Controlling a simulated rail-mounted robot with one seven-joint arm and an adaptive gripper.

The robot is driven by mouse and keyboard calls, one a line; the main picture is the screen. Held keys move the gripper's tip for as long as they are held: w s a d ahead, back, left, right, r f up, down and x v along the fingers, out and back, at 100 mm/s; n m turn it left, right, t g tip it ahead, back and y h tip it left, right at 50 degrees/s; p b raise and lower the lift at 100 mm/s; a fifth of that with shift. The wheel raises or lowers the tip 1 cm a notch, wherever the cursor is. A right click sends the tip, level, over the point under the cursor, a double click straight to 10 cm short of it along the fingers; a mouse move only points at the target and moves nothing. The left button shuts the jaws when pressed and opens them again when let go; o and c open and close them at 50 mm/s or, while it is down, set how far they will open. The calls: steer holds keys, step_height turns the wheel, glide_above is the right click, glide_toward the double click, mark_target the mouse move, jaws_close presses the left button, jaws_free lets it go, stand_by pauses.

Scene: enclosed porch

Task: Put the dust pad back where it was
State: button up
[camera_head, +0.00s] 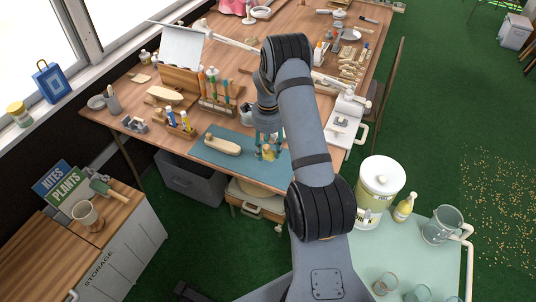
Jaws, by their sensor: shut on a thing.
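My gripper (267,146) is over the right part of a teal mat (205,158) on the wooden table. It points down and is shut on a small yellowish thing (268,155), which seems to be the dust pad. The fingers hide part of it. I cannot tell whether it touches the mat. A pale wooden boat-shaped piece (222,146) lies on the mat to the left of my gripper.
A rack of brushes and tools (217,100) stands behind the mat. Small bottles (180,121) stand to its left, and a white clamp-like device (345,120) is to the right. A drinks table (440,270) with a dispenser (379,185) is at the front right.

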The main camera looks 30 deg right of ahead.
mark_target(268, 153)
step_height(268, 153, down, 4)
steer(key=shift+r+p, duration=0.15)
steer(key=shift+p, duration=0.5)
steer(key=shift+f, duration=0.2)
steer(key=shift+f, duration=0.2)
steer(key=o, duration=1)
steer(key=shift+r, duration=0.15)
step_height(268, 153, up, 12)
steer(key=shift+r+b, duration=0.1)
steer(key=shift+b, duration=0.75)
